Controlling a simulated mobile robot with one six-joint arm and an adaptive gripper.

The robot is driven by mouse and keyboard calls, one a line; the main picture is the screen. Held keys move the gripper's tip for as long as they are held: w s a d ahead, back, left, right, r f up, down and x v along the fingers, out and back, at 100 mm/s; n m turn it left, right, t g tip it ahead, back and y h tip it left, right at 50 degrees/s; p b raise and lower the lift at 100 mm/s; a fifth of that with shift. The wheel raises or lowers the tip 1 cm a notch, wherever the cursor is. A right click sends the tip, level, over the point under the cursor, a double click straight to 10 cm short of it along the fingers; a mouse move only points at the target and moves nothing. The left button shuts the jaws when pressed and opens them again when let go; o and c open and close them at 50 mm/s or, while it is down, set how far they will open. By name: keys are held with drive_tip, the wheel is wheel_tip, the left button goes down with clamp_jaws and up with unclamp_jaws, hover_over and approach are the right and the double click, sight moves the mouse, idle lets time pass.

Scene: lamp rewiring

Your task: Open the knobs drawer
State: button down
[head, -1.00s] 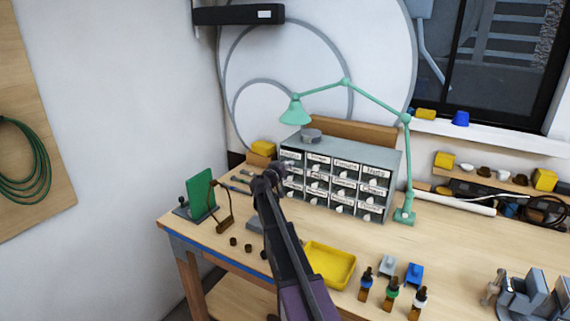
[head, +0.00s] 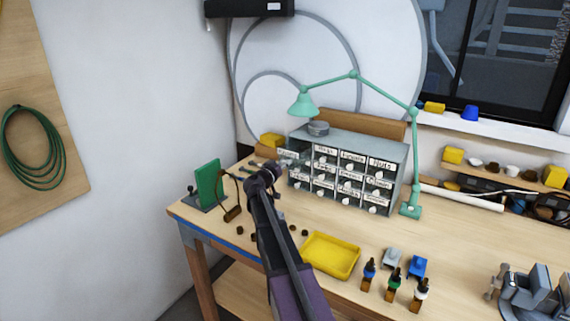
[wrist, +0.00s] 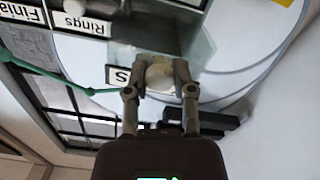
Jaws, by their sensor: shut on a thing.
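A grey cabinet of small labelled drawers (head: 403,160) stands at the back of the bench. Its top-left drawer (head: 290,156) sticks out from the front in the head view. In the wrist view, which is upside down, this drawer (wrist: 120,75) shows clear sides and a label of which only an "S" can be read. My gripper (wrist: 160,76) is shut on the drawer's pale round knob (wrist: 159,78). In the head view my gripper (head: 279,164) is at the front of this drawer and partly hides it. The drawer's contents cannot be seen.
A green lamp (head: 304,103) arches over the cabinet, with its base (head: 411,210) to the right. A green board (head: 208,184) stands left of my arm. The bench between tray and cabinet is mostly clear.

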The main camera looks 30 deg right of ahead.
drive_tip(key=c, duration=0.5)
unclamp_jaws()
drive_tip(key=shift+w, duration=0.1)
drive_tip(key=shift+c, duration=0.2)
drive_tip(key=shift+o, duration=0.5)
drive_tip(key=v, duration=1.2)
drive_tip(key=shift+d, duration=0.1)
